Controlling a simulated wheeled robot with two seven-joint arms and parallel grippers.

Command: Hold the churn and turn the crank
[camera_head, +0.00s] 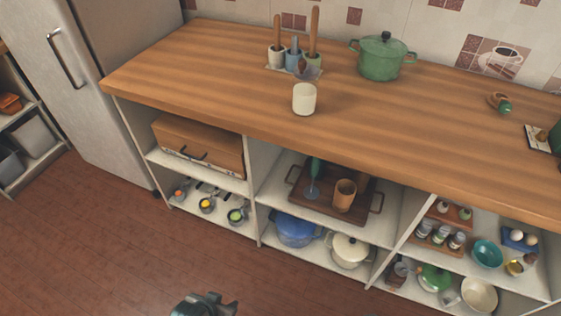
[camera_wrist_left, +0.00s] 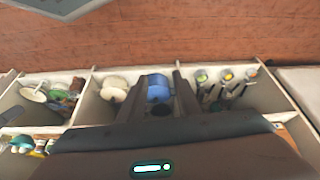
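No churn with a crank can be made out for certain. A white cylindrical vessel (camera_head: 304,99) stands upright on the wooden counter, with a small dark purplish shape (camera_head: 307,71) just behind or above it. I cannot tell whether they are one thing. A green object (camera_head: 556,138) is cut off at the right edge; I cannot tell what it is. My left gripper (camera_head: 205,304) is low at the bottom edge of the head view, well in front of the shelves. In the left wrist view its two dark fingers (camera_wrist_left: 158,97) stand apart with nothing between them. My right gripper is out of view.
The wooden counter (camera_head: 215,80) holds utensil pots (camera_head: 291,58) and a green lidded pot (camera_head: 380,57). Open shelves below hold a brown case (camera_head: 200,145), a tray (camera_head: 363,216), a blue pot (camera_head: 295,230) and a cream pot (camera_head: 348,251). A fridge (camera_head: 95,80) stands left. Floor in front is clear.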

